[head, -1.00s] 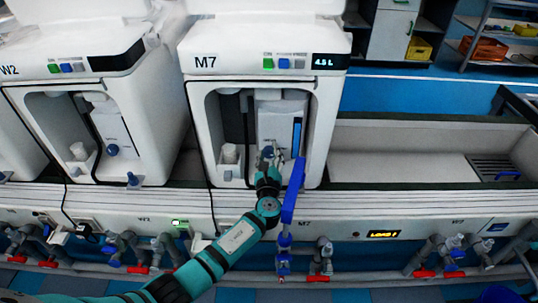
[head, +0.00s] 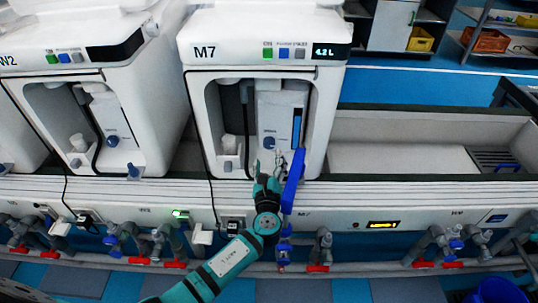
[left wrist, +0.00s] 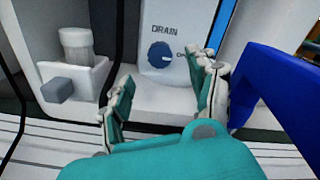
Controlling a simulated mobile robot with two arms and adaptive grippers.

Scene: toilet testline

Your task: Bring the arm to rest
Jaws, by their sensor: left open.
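My left arm, teal and dark, comes in from the bottom of the head view. Its gripper (head: 267,172) is at the front lip of the M7 unit (head: 225,53), open and empty. The blue DRAIN knob (head: 269,143) is beyond the fingers, on the white panel inside the unit. In the left wrist view the two fingers (left wrist: 163,88) are spread apart, with the DRAIN knob (left wrist: 160,55) between and beyond them, apart from both. My right gripper is not in view.
A blue lever (head: 293,180) stands close to the right of my left gripper. Pipes with red valve handles (head: 318,268) run below the bench edge. Unit W2 (head: 75,95) is to the left, an open trough (head: 400,160) to the right. A blue bucket (head: 500,291) is at bottom right.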

